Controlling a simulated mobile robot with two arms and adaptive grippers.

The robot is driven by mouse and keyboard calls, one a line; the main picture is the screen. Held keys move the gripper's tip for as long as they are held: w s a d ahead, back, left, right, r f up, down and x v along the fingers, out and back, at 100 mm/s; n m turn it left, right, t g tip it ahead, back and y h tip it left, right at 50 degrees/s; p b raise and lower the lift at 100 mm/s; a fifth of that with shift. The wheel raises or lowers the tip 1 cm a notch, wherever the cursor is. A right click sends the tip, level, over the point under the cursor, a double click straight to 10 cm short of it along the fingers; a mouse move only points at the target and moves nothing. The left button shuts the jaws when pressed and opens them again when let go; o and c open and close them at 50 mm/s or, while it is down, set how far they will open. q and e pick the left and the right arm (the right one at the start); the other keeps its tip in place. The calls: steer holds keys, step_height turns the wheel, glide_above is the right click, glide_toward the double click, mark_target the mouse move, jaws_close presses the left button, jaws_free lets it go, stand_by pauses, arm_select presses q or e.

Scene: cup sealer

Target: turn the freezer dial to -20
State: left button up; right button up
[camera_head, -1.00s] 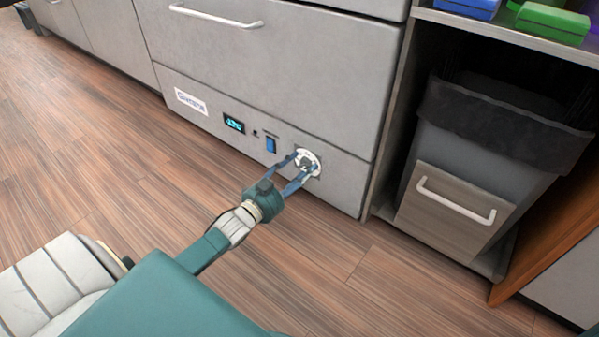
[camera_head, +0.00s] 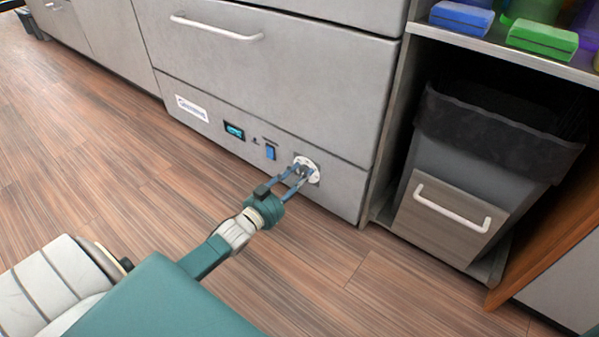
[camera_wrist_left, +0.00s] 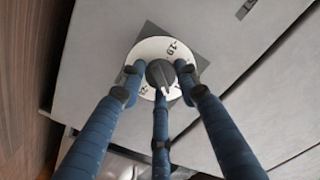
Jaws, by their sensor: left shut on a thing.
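The freezer dial (camera_head: 314,170) is a round white disc low on the right of the grey freezer's front panel (camera_head: 340,188). In the left wrist view the dial (camera_wrist_left: 150,50) has a dark grey knob (camera_wrist_left: 160,73) at its middle and dark markings; one near the top appears to read -19. My left gripper (camera_head: 301,170) reaches the dial, its blue fingers closed around the knob, hiding part of the disc. In the left wrist view, fingers (camera_wrist_left: 160,82) stand on both sides of the knob and below it. My right gripper is not in view.
A small lit display (camera_head: 234,131) and a blue switch (camera_head: 270,152) sit left of the dial. A drawer with a white handle (camera_head: 216,28) is above. A bin (camera_head: 470,150) stands in an open cabinet at right. Wooden floor (camera_head: 120,190) lies clear in front.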

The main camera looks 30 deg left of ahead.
arm_select(q)
steer(key=n+p, duration=0.2)
steer(key=n, duration=0.1)
steer(key=shift+a+n+p, duration=0.1)
steer(key=shift+n+p, duration=0.25)
steer(key=shift+n, duration=0.05)
steer(key=n+p, duration=0.1)
steer(key=n, duration=0.1)
steer(key=shift+s+f+n, duration=0.1)
steer(key=shift+n, duration=0.2)
steer(key=n, duration=0.3)
steer(key=n+p, duration=0.1)
steer(key=n, duration=0.3)
steer(key=n+p, duration=0.1)
steer(key=n, duration=0.3)
steer(key=shift+s+d+f, duration=0.1)
steer(key=shift+d+f, duration=0.15)
steer(key=shift+d, duration=0.2)
steer(key=o, duration=1.1)
steer(key=shift+c, duration=0.2)
steer(key=shift+o, duration=0.4)
steer(key=shift+r, duration=0.2)
